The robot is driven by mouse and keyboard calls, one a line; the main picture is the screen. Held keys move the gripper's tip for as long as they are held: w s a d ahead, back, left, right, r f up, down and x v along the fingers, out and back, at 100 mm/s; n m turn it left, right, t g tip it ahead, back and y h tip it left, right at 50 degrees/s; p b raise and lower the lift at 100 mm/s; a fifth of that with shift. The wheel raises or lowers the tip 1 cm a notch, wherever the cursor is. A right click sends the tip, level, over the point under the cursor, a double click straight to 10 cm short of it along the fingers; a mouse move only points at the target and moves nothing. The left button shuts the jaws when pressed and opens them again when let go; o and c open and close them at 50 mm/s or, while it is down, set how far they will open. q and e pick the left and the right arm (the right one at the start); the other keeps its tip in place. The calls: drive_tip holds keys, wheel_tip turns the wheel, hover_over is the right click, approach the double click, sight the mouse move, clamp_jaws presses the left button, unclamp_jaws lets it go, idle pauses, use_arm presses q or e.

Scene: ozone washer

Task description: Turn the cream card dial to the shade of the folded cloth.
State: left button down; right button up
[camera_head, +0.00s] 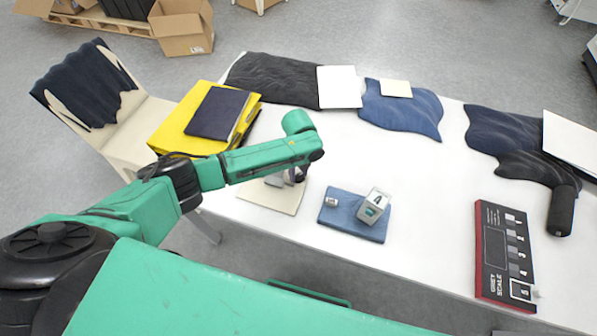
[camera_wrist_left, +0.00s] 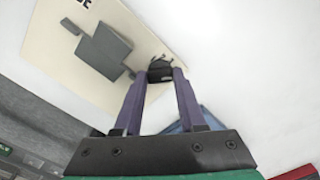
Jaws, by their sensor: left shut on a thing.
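The cream card (camera_head: 265,197) lies on the white table, partly hidden under my left arm. In the left wrist view the card (camera_wrist_left: 140,35) shows grey patches and part of some dark lettering. My left gripper (camera_head: 297,176) is over the card. Its purple fingers (camera_wrist_left: 158,78) are shut on a small dark knob (camera_wrist_left: 160,68) at the card's edge; the dial's setting is not readable. My right gripper is out of view.
A pale block marked A (camera_head: 374,206) stands on the blue piece. A grey scale board (camera_head: 505,255) lies at the right. Dark and blue cloths (camera_head: 415,110) with paper sheets line the far edge. A chair (camera_head: 130,110) stands left. The table's middle is clear.

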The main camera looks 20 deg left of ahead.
sight(298, 175)
use_arm(q)
drive_tip(key=shift+c, duration=2.3)
unclamp_jaws()
wheel_tip(298, 175, up, 15)
drive_tip(key=shift+f+b, duration=0.2)
drive_tip(key=shift+b, duration=0.25)
